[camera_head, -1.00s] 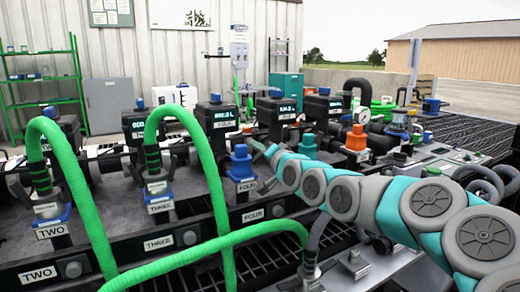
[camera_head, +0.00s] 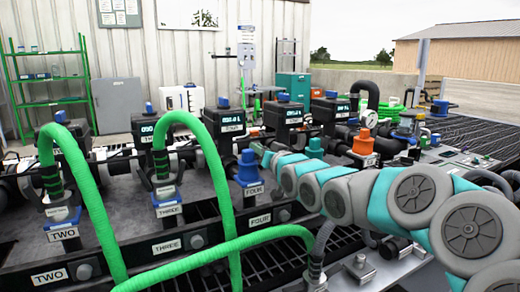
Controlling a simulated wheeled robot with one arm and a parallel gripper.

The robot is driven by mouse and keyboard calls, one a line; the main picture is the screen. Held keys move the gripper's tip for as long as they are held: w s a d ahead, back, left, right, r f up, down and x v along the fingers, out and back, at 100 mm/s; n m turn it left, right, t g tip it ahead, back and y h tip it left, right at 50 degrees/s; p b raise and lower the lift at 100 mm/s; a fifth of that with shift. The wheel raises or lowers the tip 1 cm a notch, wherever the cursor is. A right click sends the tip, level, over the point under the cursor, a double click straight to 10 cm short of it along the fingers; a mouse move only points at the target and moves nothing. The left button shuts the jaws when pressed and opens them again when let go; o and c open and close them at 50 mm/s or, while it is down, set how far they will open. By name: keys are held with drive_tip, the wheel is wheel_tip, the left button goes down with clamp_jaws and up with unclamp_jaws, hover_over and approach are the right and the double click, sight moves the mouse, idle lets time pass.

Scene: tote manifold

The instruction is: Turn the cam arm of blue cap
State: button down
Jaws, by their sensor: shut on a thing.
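The blue cap (camera_head: 247,170) stands upright on the outlet labelled FOUR, near the middle of the head view. My gripper (camera_head: 262,153) is at the end of my grey and teal arm, close against the right side of the cap's upper part. It is shut on the cap's cam arm. The cam arm is too small and too covered by the gripper to make out its angle. The fingertips are hardly visible.
Green hoses (camera_head: 213,185) rise from outlets TWO and THREE at left, and one crosses low in front. An orange cap (camera_head: 361,142) stands to the right behind my arm. Black valve boxes (camera_head: 284,115) line the back. Dark grating (camera_head: 270,262) lies in front.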

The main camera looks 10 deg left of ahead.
drive_tip(key=shift+f, duration=0.1)
idle(0.3)
drive_tip(key=c, duration=0.9)
unclamp_jaws()
